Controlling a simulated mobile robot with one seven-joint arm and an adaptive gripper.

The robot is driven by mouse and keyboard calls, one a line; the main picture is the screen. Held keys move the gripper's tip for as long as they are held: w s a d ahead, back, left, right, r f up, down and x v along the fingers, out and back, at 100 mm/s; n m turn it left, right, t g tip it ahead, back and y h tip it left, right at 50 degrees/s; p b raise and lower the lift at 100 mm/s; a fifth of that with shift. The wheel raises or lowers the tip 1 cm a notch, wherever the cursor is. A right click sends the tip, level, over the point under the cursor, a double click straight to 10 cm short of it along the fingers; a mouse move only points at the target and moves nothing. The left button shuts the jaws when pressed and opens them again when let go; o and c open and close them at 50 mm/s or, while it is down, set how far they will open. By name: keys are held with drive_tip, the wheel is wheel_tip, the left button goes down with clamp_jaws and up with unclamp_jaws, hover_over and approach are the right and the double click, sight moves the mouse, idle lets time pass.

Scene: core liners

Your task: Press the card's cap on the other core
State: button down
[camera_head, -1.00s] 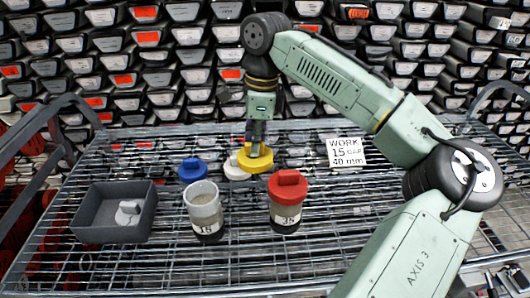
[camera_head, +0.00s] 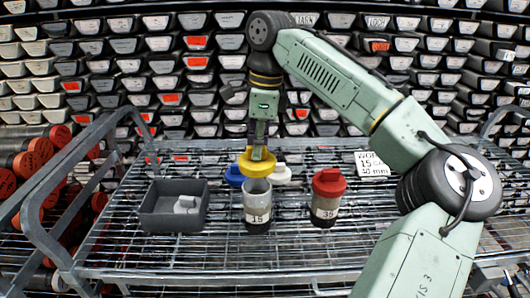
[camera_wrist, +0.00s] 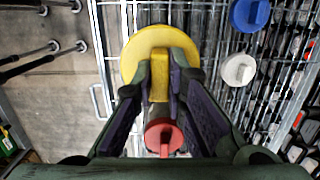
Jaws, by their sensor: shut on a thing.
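My gripper (camera_head: 258,153) is shut on the knob of a yellow cap (camera_head: 257,166), which also shows between my fingers in the wrist view (camera_wrist: 146,43). The open clear liner marked 15 (camera_head: 257,203) stands upright on the wire shelf, dark material in its lower part. In the head view the yellow cap appears just above and behind its open top; I cannot tell the gap. The other liner, marked 35 (camera_head: 325,208), stands to the right with a red cap (camera_head: 329,182) on it. The card (camera_head: 372,164) reads "WORK 15", "40 mm"; its middle line is partly unclear.
A blue cap (camera_head: 234,176) and a white cap (camera_head: 282,174) lie behind the liners. The wire shelf (camera_head: 290,245) is bare in front. A metal side rail (camera_head: 50,235) rises at left.

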sight(257, 165)
drive_tip(key=shift+s+a, duration=0.1)
wheel_tip(257, 165, down, 4)
drive_tip(key=b, duration=0.4)
drive_tip(key=shift+f, duration=0.5)
drive_tip(key=shift+p, duration=0.4)
idle(1.0)
drive_tip(key=shift+f+b, duration=0.5)
drive_tip(key=shift+f, duration=0.7)
idle(0.4)
drive_tip(key=c, duration=1.5)
unclamp_jaws()
drive_tip(key=shift+c, duration=0.2)
drive_tip(key=shift+o, duration=0.6)
